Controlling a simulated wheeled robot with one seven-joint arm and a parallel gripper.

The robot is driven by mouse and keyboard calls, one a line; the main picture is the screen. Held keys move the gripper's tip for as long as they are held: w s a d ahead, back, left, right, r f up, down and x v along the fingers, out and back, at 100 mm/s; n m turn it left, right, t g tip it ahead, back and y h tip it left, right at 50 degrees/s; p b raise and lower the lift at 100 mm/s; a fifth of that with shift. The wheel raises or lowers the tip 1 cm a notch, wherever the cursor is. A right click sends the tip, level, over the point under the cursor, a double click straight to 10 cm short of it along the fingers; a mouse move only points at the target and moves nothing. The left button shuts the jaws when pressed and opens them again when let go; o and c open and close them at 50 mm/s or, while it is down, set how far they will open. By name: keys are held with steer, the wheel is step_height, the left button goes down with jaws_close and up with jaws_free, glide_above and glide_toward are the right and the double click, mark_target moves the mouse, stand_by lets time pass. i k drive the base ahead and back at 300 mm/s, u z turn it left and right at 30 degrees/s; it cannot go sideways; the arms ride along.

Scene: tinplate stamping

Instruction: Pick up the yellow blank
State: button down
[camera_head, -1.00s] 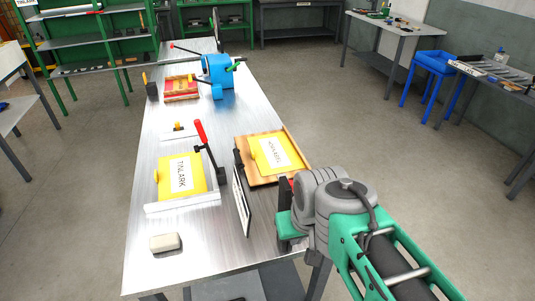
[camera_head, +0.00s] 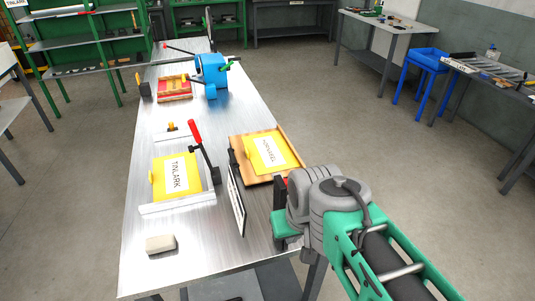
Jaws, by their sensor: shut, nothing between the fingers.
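Two yellow blanks with white printed labels lie on the metal table. One yellow blank (camera_head: 158,183), its label reading like TINLARK, lies in a pale fixture (camera_head: 178,204) at the left. The other yellow blank (camera_head: 262,165) lies on a wooden tray (camera_head: 284,147) near the table's right edge; its label is too small to read surely. My gripper (camera_head: 281,215), dark with green parts, is at the table's right edge, nearer than the wooden tray and apart from both blanks. It is shut and empty; its fingertips are partly hidden.
A red-handled lever (camera_head: 197,135) stands by the fixture. A pale block (camera_head: 160,244) lies at the near left. A blue machine (camera_head: 211,72) and a red-and-yellow tray (camera_head: 174,88) are farther back.

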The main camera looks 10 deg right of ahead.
mark_target(268, 153)
steer(key=u, duration=0.35)
steer(key=k, duration=1.05)
steer(key=u, duration=1.55)
steer(key=i, duration=3.05)
steer(key=z, duration=0.75)
steer(key=i, duration=0.75)
steer(key=z, duration=1.4)
steer(key=i, duration=0.6)
steer(key=z, duration=0.35)
